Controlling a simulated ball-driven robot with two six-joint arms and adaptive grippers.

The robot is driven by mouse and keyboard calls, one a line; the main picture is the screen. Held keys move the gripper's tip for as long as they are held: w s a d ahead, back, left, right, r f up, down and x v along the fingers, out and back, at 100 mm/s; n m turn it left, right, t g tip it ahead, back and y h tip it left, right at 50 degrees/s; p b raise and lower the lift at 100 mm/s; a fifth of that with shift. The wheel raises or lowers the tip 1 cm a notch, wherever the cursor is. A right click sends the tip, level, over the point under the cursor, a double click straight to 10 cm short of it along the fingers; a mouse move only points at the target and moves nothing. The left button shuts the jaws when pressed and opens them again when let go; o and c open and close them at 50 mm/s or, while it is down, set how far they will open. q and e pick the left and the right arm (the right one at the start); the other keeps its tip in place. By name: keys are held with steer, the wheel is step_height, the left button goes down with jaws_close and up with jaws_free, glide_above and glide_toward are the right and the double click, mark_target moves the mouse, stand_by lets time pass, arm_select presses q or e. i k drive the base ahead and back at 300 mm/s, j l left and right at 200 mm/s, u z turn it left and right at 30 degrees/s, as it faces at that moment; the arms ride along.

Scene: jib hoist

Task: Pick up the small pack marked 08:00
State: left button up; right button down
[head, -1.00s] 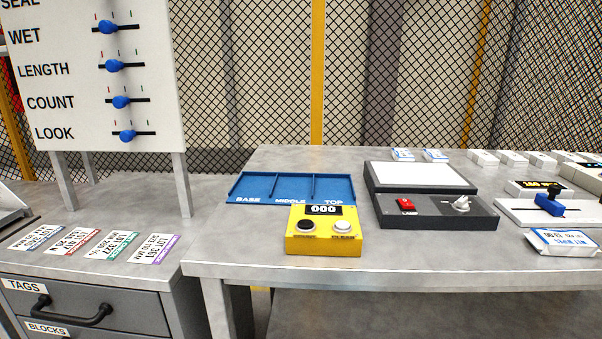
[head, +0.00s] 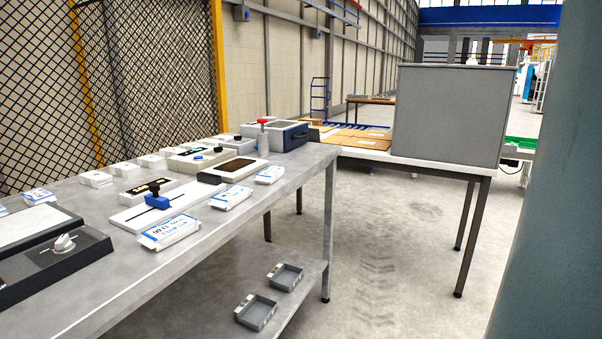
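Three white packs with blue print lie along the front edge of the grey bench: a near one (head: 170,232), a middle one (head: 231,197) and a far one (head: 270,175). Their printed times are too small or turned too far to read surely, so I cannot tell which, if any, is marked 08:00. A smaller white-and-blue pack (head: 38,197) lies at the left, near the back of the bench. Neither of my grippers is in view.
The grey bench (head: 105,295) also holds a slider with a blue knob (head: 157,197), a dark control box (head: 52,262) and several small white blocks (head: 96,179). Grey trays (head: 257,311) sit on its lower shelf. A blue-grey column (head: 560,180) stands close on the right. Open floor (head: 385,260) lies between.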

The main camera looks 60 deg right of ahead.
mark_target(272, 173)
steer(key=z, duration=1.7)
steer(key=i+l+u, duration=0.1)
steer(key=u, duration=0.3)
steer(key=i+l+u, duration=0.1)
steer(key=u, duration=0.35)
steer(key=i+l+u, duration=0.1)
steer(key=u, duration=0.3)
